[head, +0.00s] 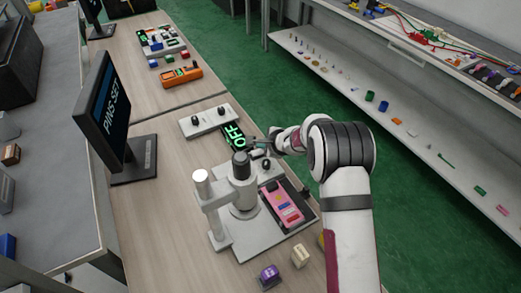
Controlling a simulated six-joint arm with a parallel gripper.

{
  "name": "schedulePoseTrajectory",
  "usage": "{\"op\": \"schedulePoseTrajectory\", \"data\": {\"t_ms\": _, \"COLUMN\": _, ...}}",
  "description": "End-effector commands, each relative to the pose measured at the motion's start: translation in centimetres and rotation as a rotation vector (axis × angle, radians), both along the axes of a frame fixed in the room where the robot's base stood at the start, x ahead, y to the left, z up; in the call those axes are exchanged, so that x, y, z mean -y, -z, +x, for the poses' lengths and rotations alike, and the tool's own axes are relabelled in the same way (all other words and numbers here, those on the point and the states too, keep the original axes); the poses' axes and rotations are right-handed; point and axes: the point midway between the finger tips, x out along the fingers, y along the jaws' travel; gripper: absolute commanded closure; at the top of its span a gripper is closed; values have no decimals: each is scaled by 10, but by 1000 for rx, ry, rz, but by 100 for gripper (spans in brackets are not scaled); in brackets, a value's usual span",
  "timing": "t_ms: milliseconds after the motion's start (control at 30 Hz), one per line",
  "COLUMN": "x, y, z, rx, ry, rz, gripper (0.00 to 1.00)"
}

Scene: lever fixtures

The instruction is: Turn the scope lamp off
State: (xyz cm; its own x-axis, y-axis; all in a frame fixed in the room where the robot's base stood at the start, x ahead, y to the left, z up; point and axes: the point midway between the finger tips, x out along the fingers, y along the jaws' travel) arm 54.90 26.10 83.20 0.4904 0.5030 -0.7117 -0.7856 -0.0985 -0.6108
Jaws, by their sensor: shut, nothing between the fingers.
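The microscope (240,195) stands on a grey base plate on the wooden bench, with a pink device (283,207) on the plate. A small black display (233,136) behind the microscope reads "OFF" in green. My gripper (259,143) reaches in from the right, just right of the display and behind the microscope. It is shut with nothing visible in it. A grey fixture with a dark part (265,164) lies just below the gripper, partly hidden by the microscope. I cannot tell whether the gripper touches a lever.
A grey panel with two dark knobs (206,121) sits behind the microscope. A monitor (115,112) reading "PINS SET" stands on the left. Purple (269,276) and cream (300,256) blocks lie in front. An orange meter (181,77) lies farther back. Green floor is open beyond the bench.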

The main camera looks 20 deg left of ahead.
Motion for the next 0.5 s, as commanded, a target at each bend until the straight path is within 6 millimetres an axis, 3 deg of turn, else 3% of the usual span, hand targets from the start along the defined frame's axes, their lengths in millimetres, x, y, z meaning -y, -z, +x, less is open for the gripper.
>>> {"op": "schedulePoseTrajectory", "data": {"t_ms": 167, "x": -1, "y": -4, "z": 0, "rx": 1, "ry": 0, "rz": 1, "gripper": 100}}
{"op": "schedulePoseTrajectory", "data": {"t_ms": 500, "x": -5, "y": -38, "z": -5, "rx": 2, "ry": -1, "rz": 1, "gripper": 100}}
